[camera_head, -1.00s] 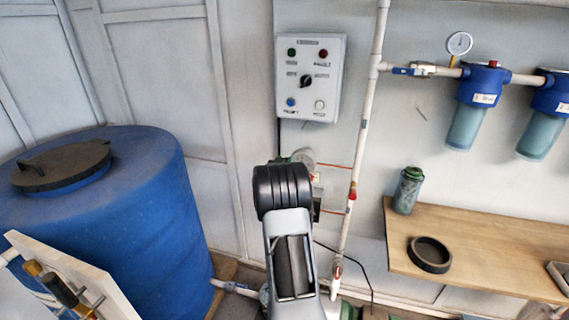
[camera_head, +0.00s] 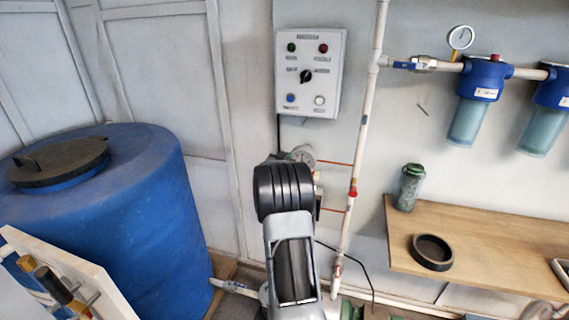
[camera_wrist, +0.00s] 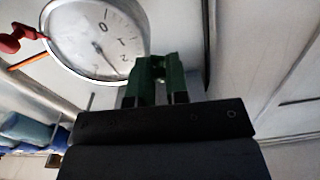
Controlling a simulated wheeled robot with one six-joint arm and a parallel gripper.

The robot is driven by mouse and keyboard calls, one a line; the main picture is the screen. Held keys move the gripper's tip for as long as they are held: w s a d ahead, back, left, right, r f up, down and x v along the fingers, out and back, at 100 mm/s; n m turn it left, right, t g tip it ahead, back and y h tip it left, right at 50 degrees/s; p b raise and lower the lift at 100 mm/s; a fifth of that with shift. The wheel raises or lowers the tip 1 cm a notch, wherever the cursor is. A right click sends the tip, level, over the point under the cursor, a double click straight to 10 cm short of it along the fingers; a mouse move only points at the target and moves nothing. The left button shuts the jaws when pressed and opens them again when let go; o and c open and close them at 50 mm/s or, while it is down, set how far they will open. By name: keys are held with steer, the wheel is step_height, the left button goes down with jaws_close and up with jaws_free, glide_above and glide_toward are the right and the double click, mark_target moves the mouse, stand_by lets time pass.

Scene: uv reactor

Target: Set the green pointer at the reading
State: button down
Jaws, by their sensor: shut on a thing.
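A round white gauge (camera_wrist: 85,30) with a silver rim and large digits fills the upper left of the wrist view. A dark needle shows on its face. My gripper (camera_wrist: 155,88) is just below and right of the gauge, with its dark body across the lower middle. It is shut on a green part, the green pointer (camera_wrist: 153,68), beside the gauge's rim. I cannot tell whether the green part touches the rim. In the head view the gauge (camera_head: 303,155) is partly hidden behind my arm, and my gripper is hidden there.
A white pipe (camera_head: 362,130) with a red valve handle runs down right of the gauge. A control box (camera_head: 310,72) hangs above. A wooden shelf (camera_head: 470,240) is at right, a blue tank (camera_head: 150,200) at left. A red handle (camera_wrist: 18,38) is close beside the gauge.

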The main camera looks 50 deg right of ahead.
steer(key=c, duration=1.1)
jaws_free()
steer(key=b+v, duration=0.1)
steer(key=v, duration=1.3)
steer(key=shift+d, duration=0.1)
